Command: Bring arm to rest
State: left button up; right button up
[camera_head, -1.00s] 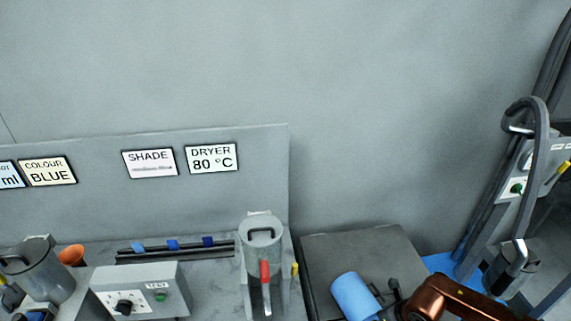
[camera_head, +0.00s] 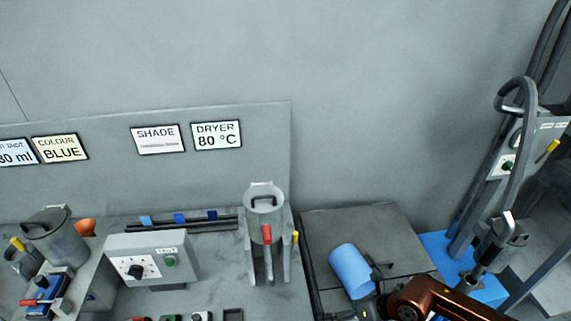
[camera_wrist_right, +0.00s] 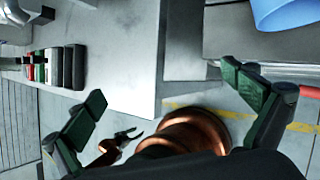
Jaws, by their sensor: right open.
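My right arm, copper-coloured, comes in at the bottom right of the head view. Its gripper (camera_head: 378,288) is dark and partly cut off there, low beside a blue cylinder (camera_head: 352,271). In the right wrist view the two green-padded fingers of my right gripper (camera_wrist_right: 165,95) stand wide apart with nothing between them. The blue cylinder also shows at the top right corner of the wrist view (camera_wrist_right: 284,12), beyond the fingers and apart from them.
A grey bench holds a control box (camera_head: 150,258), a hopper with a red handle (camera_head: 264,203) and a grey canister (camera_head: 55,235). A dark flat-topped unit (camera_head: 375,232) stands right of the bench. A grey post with hoses (camera_head: 487,190) rises at the right.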

jog(key=a+r+m+t+y, duration=0.45)
jog(key=a+r+y, duration=0.35)
jog(key=a+r, duration=0.5)
jog(key=w+d+r+m+t+h, duration=0.2)
jog(key=w+d+r+m+t, duration=0.2)
jog(key=d+r+m+t, duration=0.5)
jog(key=w+d+f+m+h, duration=0.1)
jog(key=d+f+m+h, duration=0.3)
jog(key=d+m+h, duration=0.3)
jog(key=w+d+f+m+h, duration=0.2)
jog(key=d+f+m+h, duration=0.15)
jog(key=d+m, duration=0.4)
jog(key=s+d+f+m+g+h, duration=0.6)
jog(key=d+f, duration=0.4)
jog(key=f, duration=0.4)
jog(key=s+f+m+g+y, duration=0.1)
jog(key=s+f+m+g, duration=0.25)
jog(key=s+f, duration=0.65)
jog(key=s+f+m+g+y, duration=0.2)
jog(key=s+f+g, duration=0.35)
jog(key=s, duration=0.95)
notch_tip(320, 180, down, 29)
jog(key=s+a, duration=0.2)
jog(key=s+f+g, duration=0.1)
jog(key=s+f, duration=1.7)
jog(key=s, duration=0.2)
jog(key=shift+s+n+g, duration=0.35)
jog(key=shift+n, duration=0.1)
